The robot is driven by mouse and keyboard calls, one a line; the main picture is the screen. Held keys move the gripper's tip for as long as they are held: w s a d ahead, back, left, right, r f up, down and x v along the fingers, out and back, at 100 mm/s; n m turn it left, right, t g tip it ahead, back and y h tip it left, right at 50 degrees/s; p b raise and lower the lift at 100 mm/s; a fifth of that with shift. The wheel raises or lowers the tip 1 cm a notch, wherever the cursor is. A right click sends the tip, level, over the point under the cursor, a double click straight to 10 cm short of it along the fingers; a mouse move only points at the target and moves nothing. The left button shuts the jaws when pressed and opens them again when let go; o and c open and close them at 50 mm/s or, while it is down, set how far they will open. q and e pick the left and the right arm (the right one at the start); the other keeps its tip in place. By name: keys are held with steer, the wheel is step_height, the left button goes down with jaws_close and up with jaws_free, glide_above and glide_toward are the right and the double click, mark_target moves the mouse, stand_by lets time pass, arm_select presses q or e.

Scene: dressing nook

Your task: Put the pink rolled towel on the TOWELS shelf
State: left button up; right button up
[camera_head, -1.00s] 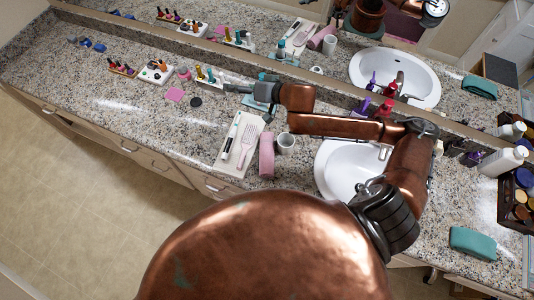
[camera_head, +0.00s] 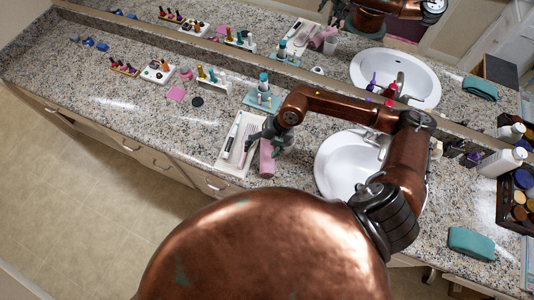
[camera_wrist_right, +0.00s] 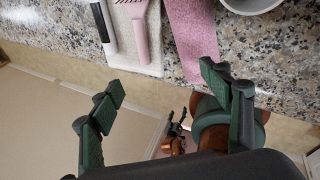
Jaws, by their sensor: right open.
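The pink rolled towel (camera_head: 266,163) lies on the granite counter beside the left edge of the sink, partly covered by my right gripper. In the right wrist view the pink towel (camera_wrist_right: 193,38) shows near the top, ahead of the fingers and right of their middle. My right gripper (camera_head: 262,140) is over the towel's back end; its fingers (camera_wrist_right: 162,85) are spread with nothing between them. I cannot tell whether it touches the towel. The TOWELS shelf is not identifiable in these views.
The sink (camera_head: 338,170) and a teal towel (camera_head: 470,243) are further right. The mirror runs along the back.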

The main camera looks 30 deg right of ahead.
mark_target(269, 154)
steer(key=shift+h, duration=0.9)
steer(key=d, duration=0.1)
steer(key=d+f, duration=0.1)
steer(key=d, duration=0.1)
steer(key=d+f, duration=0.1)
steer(key=shift+w+d+f, duration=0.15)
steer(key=shift+w+d, duration=0.05)
steer(key=shift+x, duration=1.25)
steer(key=shift+s+x, duration=0.15)
steer(key=shift+x, duration=1.2)
steer(key=shift+s+x, duration=0.15)
steer(key=shift+x, duration=1.2)
steer(key=shift+d, duration=0.15)
steer(key=shift+c, duration=0.6)
steer(key=c, duration=1.3)
